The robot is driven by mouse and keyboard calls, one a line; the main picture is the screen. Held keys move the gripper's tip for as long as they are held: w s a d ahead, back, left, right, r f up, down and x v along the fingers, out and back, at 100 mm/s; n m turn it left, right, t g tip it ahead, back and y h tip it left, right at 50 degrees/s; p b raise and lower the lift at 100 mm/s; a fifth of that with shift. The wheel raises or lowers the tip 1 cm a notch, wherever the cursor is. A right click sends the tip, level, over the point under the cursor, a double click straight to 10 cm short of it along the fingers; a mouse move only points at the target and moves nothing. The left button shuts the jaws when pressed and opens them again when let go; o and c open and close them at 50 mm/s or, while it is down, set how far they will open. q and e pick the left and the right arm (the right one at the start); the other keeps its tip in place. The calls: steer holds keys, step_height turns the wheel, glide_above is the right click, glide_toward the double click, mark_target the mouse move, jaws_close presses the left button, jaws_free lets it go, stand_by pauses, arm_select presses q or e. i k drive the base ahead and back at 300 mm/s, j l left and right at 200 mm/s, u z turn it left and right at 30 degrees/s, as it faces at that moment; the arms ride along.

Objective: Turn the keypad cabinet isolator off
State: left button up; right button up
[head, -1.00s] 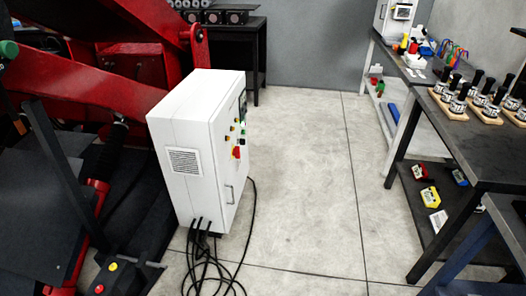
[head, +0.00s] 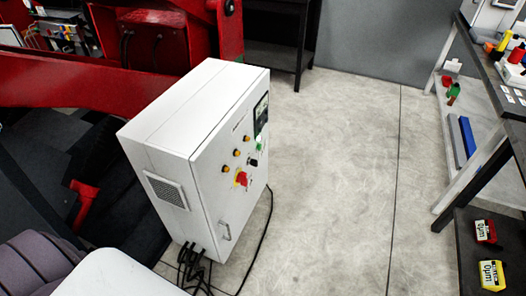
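The keypad cabinet (head: 165,145) is a white box standing on the floor left of centre in the head view, its control face turned to the right and seen at a slant. I cannot read the labels or tell the red handle's setting. A door handle (head: 225,231) sits lower down. Neither gripper shows.
Black cables (head: 194,264) run from the cabinet's bottom onto the floor. The red positioner frame (head: 90,80) stands behind and left. Clear concrete floor (head: 330,170) lies right of the cabinet. Dark benches with shelves (head: 490,150) line the right edge, holding yellow and red boxes (head: 491,275).

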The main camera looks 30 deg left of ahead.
mark_target(242, 176)
steer(key=i, duration=2.3)
steer(key=i+u, duration=0.35)
steer(key=i+l+u, duration=0.7)
steer(key=i, duration=0.15)
steer(key=j, duration=0.1)
